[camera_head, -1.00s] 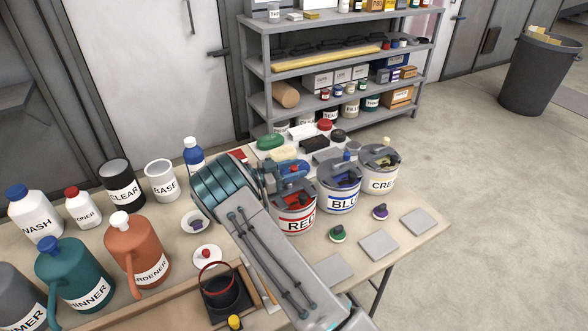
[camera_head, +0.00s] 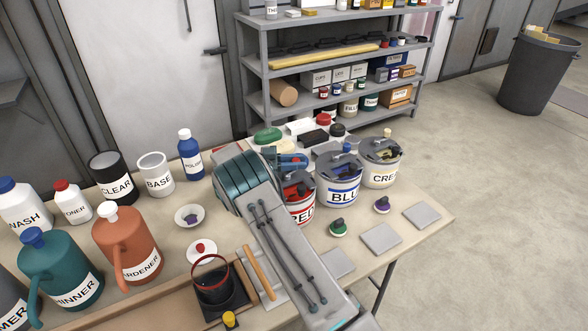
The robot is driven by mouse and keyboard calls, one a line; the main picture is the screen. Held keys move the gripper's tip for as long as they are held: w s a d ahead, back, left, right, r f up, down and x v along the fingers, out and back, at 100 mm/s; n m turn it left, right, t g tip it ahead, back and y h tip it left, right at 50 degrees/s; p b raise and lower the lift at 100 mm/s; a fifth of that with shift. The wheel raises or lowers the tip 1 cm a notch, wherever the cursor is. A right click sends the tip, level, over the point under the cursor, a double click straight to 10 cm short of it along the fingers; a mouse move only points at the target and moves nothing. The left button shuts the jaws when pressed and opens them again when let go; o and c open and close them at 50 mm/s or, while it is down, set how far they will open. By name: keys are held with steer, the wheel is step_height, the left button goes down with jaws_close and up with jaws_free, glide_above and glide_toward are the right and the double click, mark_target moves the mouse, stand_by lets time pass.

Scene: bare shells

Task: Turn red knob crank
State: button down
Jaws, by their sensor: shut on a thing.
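The can labelled RED (camera_head: 302,213) stands on the table at the left end of a row of three cans with cranked lids. My arm covers its left side and part of its lid. My gripper (camera_head: 291,160) is above the back of this lid, with its blue fingers partly visible behind my teal wrist. It is shut on the red knob of the crank, of which only a little red shows between the fingers. The rest of the crank is mostly hidden by my wrist.
The BLUE can (camera_head: 340,188) and the CRE-labelled can (camera_head: 381,168) stand close on the right. A blue bottle (camera_head: 189,160) and a white BASE pot (camera_head: 155,174) stand left of my wrist. Grey squares lie on the front right table.

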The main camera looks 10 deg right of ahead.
steer(key=shift+s+d+f+m+g+y+b, duration=0.1)
steer(key=shift+s+m+g+y+b, duration=0.2)
steer(key=shift+m+g, duration=0.5)
steer(key=shift+s+d+m+g+y+b, duration=0.15)
steer(key=shift+m+g+b, duration=0.25)
steer(key=shift+g, duration=0.7)
steer(key=c, duration=1.3)
jaws_free()
steer(key=shift+r, duration=0.2)
steer(key=shift+r, duration=0.3)
step_height(320, 180, up, 3)
steer(key=shift+r, duration=0.1)
steer(key=s+d+r, duration=0.2)
steer(key=d, duration=0.1)
steer(key=s+d+r, duration=0.2)
steer(key=d, duration=0.1)
steer(key=s+d+r+b, duration=0.1)
steer(key=s+d+r, duration=0.1)
steer(key=d+r, duration=0.1)
steer(key=shift+s+d, duration=0.1)
steer(key=shift+d, duration=0.35)
